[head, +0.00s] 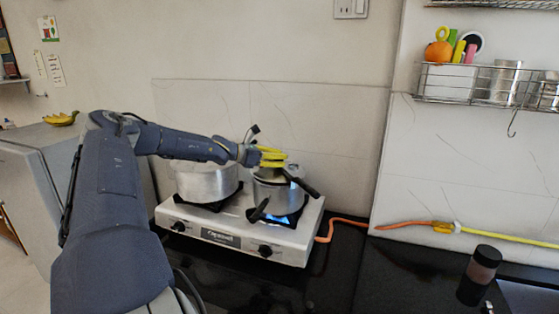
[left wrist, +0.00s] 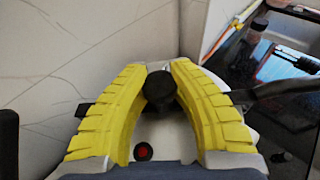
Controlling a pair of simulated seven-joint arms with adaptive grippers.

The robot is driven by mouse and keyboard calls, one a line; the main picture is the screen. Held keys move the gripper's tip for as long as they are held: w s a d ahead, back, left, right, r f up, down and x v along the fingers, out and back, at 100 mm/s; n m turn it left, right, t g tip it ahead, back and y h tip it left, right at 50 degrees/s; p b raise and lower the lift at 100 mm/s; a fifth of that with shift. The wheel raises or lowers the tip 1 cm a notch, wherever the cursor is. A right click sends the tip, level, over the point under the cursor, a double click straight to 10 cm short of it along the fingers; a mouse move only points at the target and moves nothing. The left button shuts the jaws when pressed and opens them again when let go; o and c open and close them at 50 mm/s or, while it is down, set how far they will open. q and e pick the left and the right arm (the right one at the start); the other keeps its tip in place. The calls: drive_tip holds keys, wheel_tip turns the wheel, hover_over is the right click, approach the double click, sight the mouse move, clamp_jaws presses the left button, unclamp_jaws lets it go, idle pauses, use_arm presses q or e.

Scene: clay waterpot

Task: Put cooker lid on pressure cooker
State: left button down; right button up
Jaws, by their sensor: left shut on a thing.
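The pressure cooker (head: 271,194) is a silver pot on the right burner, with a black handle (head: 259,211) pointing to the front. The silver cooker lid (head: 271,174) is at the cooker's mouth; I cannot tell whether it is fully seated. A dark handle points right from lid height. My left gripper (head: 271,158), with yellow fingers, is above the cooker, shut on the lid's black knob. In the left wrist view the knob (left wrist: 160,88) is between the two fingers, and the pale lid (left wrist: 152,133) with a red spot shows below. My right gripper is not in view.
A white two-burner stove (head: 240,239) stands on the black counter, its right burner lit blue. A second silver pot (head: 206,185) is on the left burner, close beneath my left arm. A dark-lidded jar (head: 480,275) stands at the right; an orange hose (head: 345,222) runs behind.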

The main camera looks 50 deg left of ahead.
use_arm(q)
drive_tip(key=shift+f, duration=0.2)
drive_tip(key=c, duration=1.2)
unclamp_jaws()
drive_tip(key=shift+f, duration=0.1)
drive_tip(key=shift+o, duration=0.2)
drive_tip(key=shift+s, duration=0.1)
drive_tip(key=shift+s+a+r, duration=0.1)
drive_tip(key=shift+s+r, duration=0.3)
drive_tip(key=shift+s, duration=0.1)
drive_tip(key=v, duration=1)
drive_tip(key=shift+s, duration=0.35)
